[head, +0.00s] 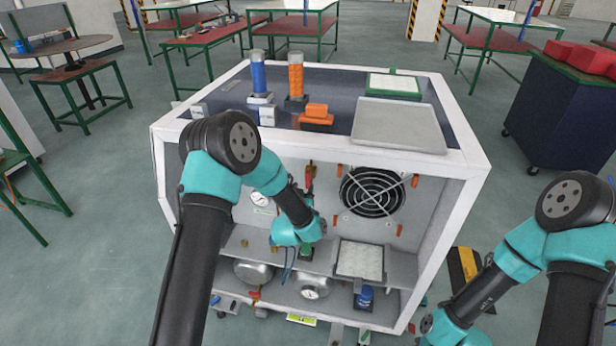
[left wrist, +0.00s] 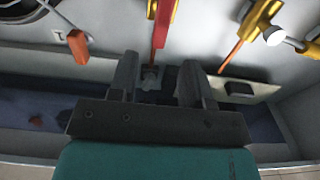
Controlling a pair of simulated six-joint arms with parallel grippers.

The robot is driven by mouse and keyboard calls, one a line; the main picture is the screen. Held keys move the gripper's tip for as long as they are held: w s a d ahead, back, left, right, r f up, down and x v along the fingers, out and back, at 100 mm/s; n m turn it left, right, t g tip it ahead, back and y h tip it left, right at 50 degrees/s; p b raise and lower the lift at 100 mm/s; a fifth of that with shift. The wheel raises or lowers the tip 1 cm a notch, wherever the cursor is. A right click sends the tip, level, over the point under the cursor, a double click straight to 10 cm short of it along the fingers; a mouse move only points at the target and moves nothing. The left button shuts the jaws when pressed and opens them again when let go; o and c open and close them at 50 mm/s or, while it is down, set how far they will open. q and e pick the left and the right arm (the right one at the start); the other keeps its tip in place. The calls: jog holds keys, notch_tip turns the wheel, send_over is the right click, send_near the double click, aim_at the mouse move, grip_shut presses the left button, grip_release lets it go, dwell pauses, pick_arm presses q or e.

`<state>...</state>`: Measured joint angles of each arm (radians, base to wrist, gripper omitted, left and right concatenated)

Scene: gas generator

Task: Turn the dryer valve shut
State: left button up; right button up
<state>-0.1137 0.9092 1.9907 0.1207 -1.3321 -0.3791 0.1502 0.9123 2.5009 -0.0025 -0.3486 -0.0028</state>
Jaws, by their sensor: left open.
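My left gripper (left wrist: 158,82) is open in the left wrist view, with its two dark fingers apart. Its arm reaches into the open front of the white generator cabinet in the head view, and the wrist hides most of the fingers there. A valve with a long red handle (left wrist: 160,25) points down toward the gap between the fingers; I see no grip on it. A yellow valve with an orange handle (left wrist: 239,50) is at the right in the wrist view. I cannot tell which one is the dryer valve. My right arm is at the lower right, its gripper out of view.
The cabinet's white frame (head: 472,158) surrounds the opening. A black fan (head: 372,191) is on the back panel right of my wrist. A filter box (head: 360,260) and metal tanks (head: 312,287) sit below. An orange handle (left wrist: 79,43) is at the left in the wrist view.

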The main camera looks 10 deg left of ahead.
aim_at(307, 178)
pick_arm(q)
jog(key=w, duration=0.8)
grip_shut()
dwell(0.4)
